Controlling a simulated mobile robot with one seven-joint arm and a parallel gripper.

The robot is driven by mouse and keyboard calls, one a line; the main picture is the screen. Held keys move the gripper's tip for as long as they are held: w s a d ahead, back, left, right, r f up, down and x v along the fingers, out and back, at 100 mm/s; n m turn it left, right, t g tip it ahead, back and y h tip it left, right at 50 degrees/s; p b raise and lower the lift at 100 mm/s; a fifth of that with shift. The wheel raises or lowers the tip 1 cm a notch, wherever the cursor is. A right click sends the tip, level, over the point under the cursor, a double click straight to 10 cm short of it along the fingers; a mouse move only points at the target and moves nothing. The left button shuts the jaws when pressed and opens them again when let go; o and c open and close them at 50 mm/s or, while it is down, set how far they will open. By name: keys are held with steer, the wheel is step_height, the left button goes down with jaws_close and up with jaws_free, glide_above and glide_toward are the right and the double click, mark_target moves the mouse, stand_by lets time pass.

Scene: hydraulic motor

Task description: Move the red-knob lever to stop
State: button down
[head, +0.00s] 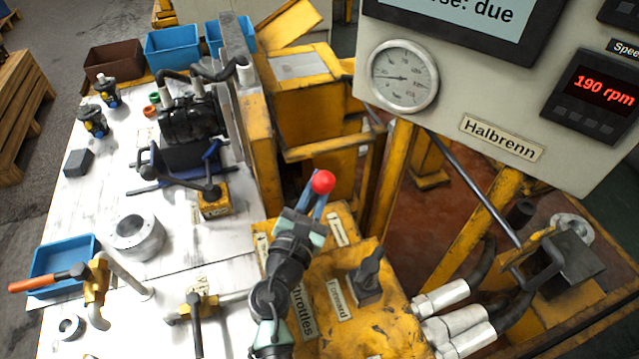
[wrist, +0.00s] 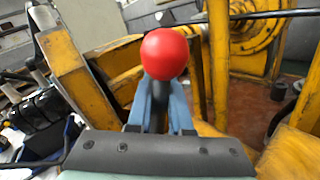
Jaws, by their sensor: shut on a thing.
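The red-knob lever (head: 322,182) stands on the yellow control box (head: 370,325) in the head view. Its round red knob (wrist: 164,53) fills the middle of the wrist view. My gripper (head: 312,208) is at the lever just below the knob, its blue fingers (wrist: 161,105) on either side of the dark shaft and shut on it. The knob sticks out beyond the fingertips. The lever's base and part of its label plates are hidden behind my arm. A "Forward" plate (head: 339,299) and a "Throttles" plate (head: 303,311) show on the box.
A second black lever (head: 368,275) stands on the box just right of my arm. A panel with a gauge (head: 403,76) and a "190 rpm" display (head: 603,90) hangs at upper right. A white bench (head: 185,250) with valves, a motor and blue bins lies left.

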steer(key=shift+s+a+r+n+t+b, duration=0.3)
steer(key=shift+a+n+t+b, duration=0.2)
steer(key=shift+a+n+b, duration=0.35)
steer(key=shift+s+a+r+n+t+b, duration=0.3)
steer(key=shift+a+n+t+b, duration=0.3)
steer(key=shift+a+b, duration=0.45)
steer(key=shift+s+a+r+n+t+b, duration=0.3)
steer(key=shift+a+n+t+b, duration=0.1)
steer(key=shift+a+n+b, duration=0.55)
steer(key=shift+d, duration=0.15)
steer(key=c, duration=0.8)
jaws_free()
steer(key=shift+c, duration=0.2)
steer(key=s+a, duration=0.4)
steer(key=s, duration=1)
steer(key=shift+s+f+b, duration=0.2)
steer(key=shift+f+b, duration=0.1)
steer(key=shift+f, duration=0.05)
